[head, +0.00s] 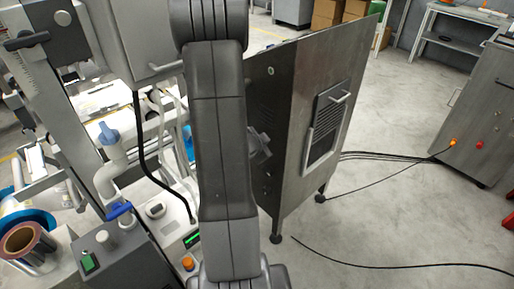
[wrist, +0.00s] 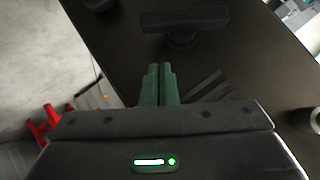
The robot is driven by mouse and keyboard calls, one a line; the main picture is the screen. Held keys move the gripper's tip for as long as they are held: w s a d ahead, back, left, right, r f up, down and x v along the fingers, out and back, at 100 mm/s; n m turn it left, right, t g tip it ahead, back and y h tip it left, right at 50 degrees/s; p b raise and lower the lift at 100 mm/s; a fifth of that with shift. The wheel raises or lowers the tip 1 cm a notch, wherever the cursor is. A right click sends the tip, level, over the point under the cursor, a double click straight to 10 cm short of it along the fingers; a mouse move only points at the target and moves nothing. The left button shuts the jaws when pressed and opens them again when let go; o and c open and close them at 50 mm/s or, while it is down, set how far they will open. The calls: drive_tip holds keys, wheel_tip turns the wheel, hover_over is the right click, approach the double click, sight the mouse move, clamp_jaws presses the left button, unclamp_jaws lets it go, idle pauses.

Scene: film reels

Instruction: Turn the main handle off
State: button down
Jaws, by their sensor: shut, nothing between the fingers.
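My gripper (wrist: 161,70) shows in the wrist view with its two green fingers closed together and nothing between them. The fingers point at a dark panel (wrist: 115,50). A dark handle-like bar (wrist: 184,18) with a rounded part below it stands on this panel, just beyond and slightly right of the fingertips. They look apart from it; I cannot tell whether it is the main handle. In the head view my arm hides part of the dark side of a metal cabinet (head: 335,70). A small grey part shows beside the arm there, too unclear to name.
The cabinet front has a vented panel with a bar handle (head: 325,122). Machinery with blue-handled valves (head: 108,133) and a film roll (head: 28,245) crowds the left. A second metal cabinet (head: 490,110) stands right. Cables (head: 400,266) cross the otherwise open floor.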

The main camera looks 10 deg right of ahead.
drive_tip(key=shift+w+a+f+b, duration=0.15)
drive_tip(key=shift+w+f, duration=0.25)
drive_tip(key=shift+f, duration=0.25)
drive_tip(key=shift+w+a+f+b, duration=0.15)
drive_tip(key=shift+w+f, duration=0.2)
drive_tip(key=shift+f, duration=0.25)
drive_tip(key=shift+w+a+f+b, duration=0.15)
drive_tip(key=shift+w+f, duration=0.25)
drive_tip(key=shift+f, duration=0.25)
drive_tip(key=shift+s+f+m+t+b, duration=0.1)
drive_tip(key=shift+f+m+t+b, duration=0.3)
drive_tip(key=shift+b, duration=2.5)
wheel_tip(320, 180, down, 2)
drive_tip(key=m+t+y+b, duration=0.1)
drive_tip(key=t+b, duration=0.1)
drive_tip(key=b, duration=1.1)
drive_tip(key=shift+d+t, duration=0.1)
drive_tip(key=shift+t, duration=0.2)
drive_tip(key=shift+f+b, duration=0.25)
drive_tip(key=shift+b, duration=0.2)
drive_tip(key=shift+w+a+f+b, duration=0.2)
drive_tip(key=shift+f+b, duration=0.1)
drive_tip(key=shift+f, duration=0.1)
drive_tip(key=shift+w+a+f+b, duration=0.1)
drive_tip(key=shift+w+f+b, duration=0.15)
drive_tip(key=shift+f, duration=0.25)
